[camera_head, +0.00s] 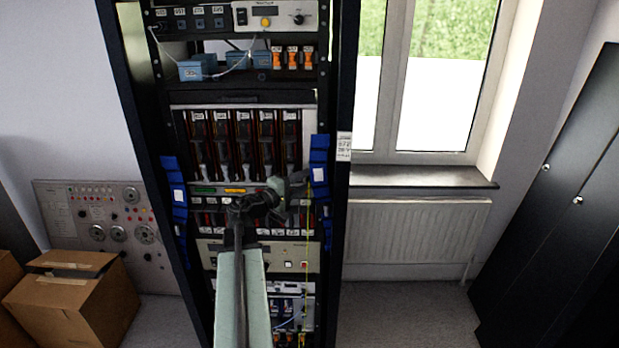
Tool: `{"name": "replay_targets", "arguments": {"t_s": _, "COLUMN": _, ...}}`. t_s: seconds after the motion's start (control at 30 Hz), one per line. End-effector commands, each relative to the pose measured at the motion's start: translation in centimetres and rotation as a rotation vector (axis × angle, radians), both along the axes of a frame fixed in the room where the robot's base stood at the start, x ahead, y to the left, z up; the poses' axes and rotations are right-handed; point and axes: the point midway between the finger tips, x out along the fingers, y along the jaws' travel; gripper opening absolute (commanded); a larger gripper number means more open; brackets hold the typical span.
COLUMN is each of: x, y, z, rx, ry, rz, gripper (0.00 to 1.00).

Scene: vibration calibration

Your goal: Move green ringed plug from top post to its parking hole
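My gripper (297,190) is in front of the right side of the tall black rack (136,110), level with a row of small coloured labels. It points to the right, and its fingers are small and dark against the rack. I cannot tell whether they are open or shut. A thin yellow-green cable (308,240) hangs down just right of the gripper. I cannot make out the green ringed plug, the top post or the parking hole. My arm hides part of the lower rack panels.
Blue strap bundles (319,170) hang on both sides of the rack. Blue boxes (191,71) and orange connectors (292,58) sit on upper shelves. Cardboard boxes (75,300) stand at left. A radiator (415,232) and black cabinet (560,200) are at right, with clear floor between.

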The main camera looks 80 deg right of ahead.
Motion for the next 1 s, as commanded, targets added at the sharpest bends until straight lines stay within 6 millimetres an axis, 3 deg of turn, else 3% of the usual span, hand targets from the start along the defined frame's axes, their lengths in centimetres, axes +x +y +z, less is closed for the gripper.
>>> {"name": "replay_targets", "arguments": {"t_s": 0.17, "x": -0.01, "y": 0.01, "z": 0.01, "rx": 0.0, "ry": 0.0, "rz": 0.0, "gripper": 0.35}}
{"name": "replay_targets", "arguments": {"t_s": 0.3, "x": -0.02, "y": 0.0, "z": 0.01, "rx": 0.0, "ry": 0.0, "rz": -0.001, "gripper": 0.0}}
{"name": "replay_targets", "arguments": {"t_s": 1.0, "x": -0.12, "y": 0.55, "z": -0.02, "rx": 0.0, "ry": -0.001, "rz": -0.002, "gripper": 0.0}}
